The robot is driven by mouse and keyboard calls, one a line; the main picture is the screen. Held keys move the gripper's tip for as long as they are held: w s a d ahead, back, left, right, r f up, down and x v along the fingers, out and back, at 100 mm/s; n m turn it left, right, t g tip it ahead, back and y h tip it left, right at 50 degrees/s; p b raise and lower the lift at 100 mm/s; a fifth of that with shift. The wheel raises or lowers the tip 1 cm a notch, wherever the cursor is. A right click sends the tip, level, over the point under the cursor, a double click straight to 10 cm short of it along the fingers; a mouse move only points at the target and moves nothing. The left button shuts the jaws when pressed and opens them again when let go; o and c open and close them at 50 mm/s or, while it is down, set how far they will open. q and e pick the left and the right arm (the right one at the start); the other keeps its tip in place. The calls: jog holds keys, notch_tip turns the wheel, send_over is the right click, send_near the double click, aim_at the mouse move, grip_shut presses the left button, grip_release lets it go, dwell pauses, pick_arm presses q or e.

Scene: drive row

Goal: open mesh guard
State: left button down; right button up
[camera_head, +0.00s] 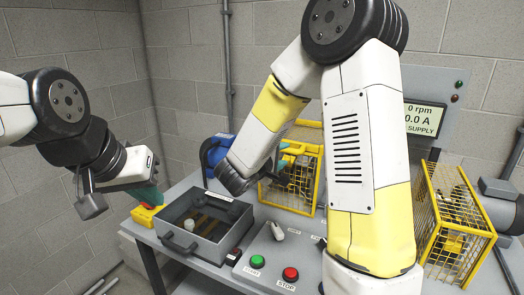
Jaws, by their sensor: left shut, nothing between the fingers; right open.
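A yellow mesh guard (317,180) stands at the back middle of the bench, behind the control panel; my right arm hides part of it. A second yellow mesh guard (455,220) stands at the right and encloses dark parts. My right gripper (285,163) is at the left part of the middle guard, its teal fingers close to the yellow frame. It is open; whether it touches the frame I cannot tell. My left gripper (149,193) is shut and empty, left of the grey tray, just above a small yellow object.
A grey tray (178,242) with a handle and small parts lies at the bench's left end. A blue motor (214,152) stands behind it. The control panel has a green START button (257,262) and a red STOP button (290,274). A display (424,117) reads 0 rpm.

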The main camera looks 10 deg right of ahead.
jog(key=shift+n+t, duration=0.3)
jog(key=shift+t, duration=0.1)
jog(key=w, duration=0.2)
jog(key=w+d+f, duration=0.1)
jog(key=w, duration=0.2)
jog(key=w+d+f, duration=0.1)
jog(key=w, duration=0.1)
jog(key=shift+w+d, duration=0.15)
jog(key=shift+w, duration=0.1)
jog(key=shift+c, duration=0.2)
grip_shut()
dwell(0.7)
